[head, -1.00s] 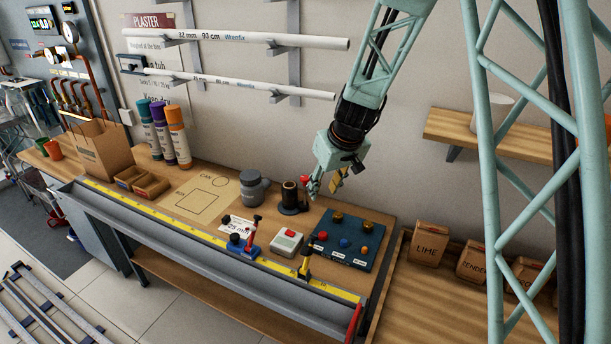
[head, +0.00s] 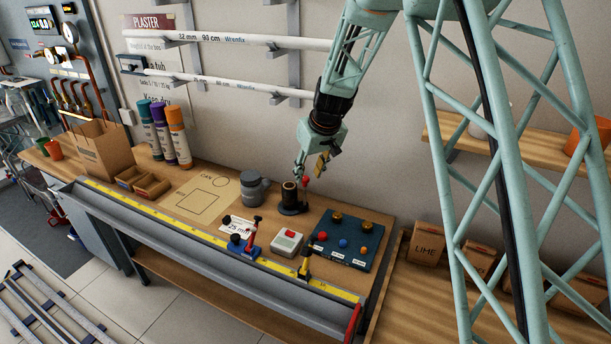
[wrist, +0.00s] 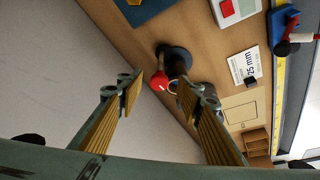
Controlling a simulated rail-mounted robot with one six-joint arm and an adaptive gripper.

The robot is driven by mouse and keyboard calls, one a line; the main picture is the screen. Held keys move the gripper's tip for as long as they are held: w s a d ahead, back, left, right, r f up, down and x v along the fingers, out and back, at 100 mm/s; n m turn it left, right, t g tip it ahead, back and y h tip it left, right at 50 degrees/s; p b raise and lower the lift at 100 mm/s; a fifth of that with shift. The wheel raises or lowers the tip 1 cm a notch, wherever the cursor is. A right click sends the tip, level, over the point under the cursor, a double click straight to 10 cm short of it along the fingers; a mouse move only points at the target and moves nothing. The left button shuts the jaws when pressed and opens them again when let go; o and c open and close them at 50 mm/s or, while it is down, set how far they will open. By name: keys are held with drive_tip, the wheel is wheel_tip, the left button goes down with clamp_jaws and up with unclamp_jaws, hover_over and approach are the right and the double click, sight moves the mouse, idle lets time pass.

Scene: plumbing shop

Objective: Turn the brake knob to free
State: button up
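A red knob (wrist: 160,81) with a white mark sits on the side of a black upright stand (wrist: 176,60) in the wrist view. In the head view the red knob (head: 306,182) shows beside the top of the stand (head: 290,203), under my gripper (head: 311,170). I read this as the brake knob, but no label on it is legible. In the wrist view my gripper (wrist: 160,92) is open, with its yellow-padded fingers apart on either side of the knob in the picture. I see no contact. The right finger overlaps part of the stand.
A blue panel (head: 335,252) with several small knobs lies right of the stand. A grey jar (head: 253,192) stands to its left. A white box with a red button (head: 288,243) and small clamps are in front. The wall is close behind.

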sight(305, 178)
drive_tip(key=shift+w+a, duration=0.35)
drive_tip(key=shift+w, duration=0.2)
drive_tip(key=shift+x, duration=1.55)
drive_tip(key=shift+c, duration=0.3)
drive_tip(key=shift+r, duration=0.1)
drive_tip(key=c, duration=0.7)
